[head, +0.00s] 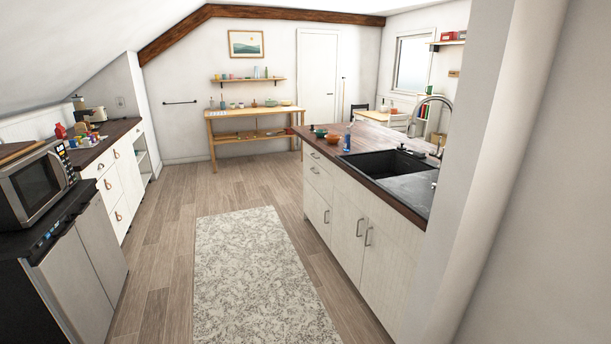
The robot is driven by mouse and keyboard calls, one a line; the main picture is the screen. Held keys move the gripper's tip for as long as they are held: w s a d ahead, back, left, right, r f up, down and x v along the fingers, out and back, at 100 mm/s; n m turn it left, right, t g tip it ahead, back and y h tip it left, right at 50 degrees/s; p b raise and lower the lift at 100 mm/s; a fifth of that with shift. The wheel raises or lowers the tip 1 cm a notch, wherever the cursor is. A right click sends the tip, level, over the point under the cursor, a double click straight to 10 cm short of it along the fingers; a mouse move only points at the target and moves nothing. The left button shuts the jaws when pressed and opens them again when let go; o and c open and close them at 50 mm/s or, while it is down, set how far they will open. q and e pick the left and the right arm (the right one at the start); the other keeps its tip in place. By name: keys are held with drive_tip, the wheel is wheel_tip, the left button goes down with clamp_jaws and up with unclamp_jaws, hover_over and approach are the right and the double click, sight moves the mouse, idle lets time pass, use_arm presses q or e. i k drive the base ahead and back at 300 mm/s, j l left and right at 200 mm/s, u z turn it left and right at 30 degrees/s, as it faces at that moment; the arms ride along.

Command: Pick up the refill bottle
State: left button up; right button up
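A small blue bottle (347,138) stands upright on the kitchen island's wooden worktop (325,139), by the left end of the sink. I cannot tell whether it is the refill bottle. Other small bottle-like items stand on the wall shelf (248,79) and on the left counter (101,143), too small to identify. Neither of my grippers is in view.
A black sink (387,163) with a tall curved tap (440,103) is set in the island. A microwave (36,185) stands front left. A wooden table (222,117) stands at the back wall. A white wall blocks the right. The patterned rug (255,270) and floor between counters are clear.

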sight(348, 134)
drive_tip(key=i, duration=3.3)
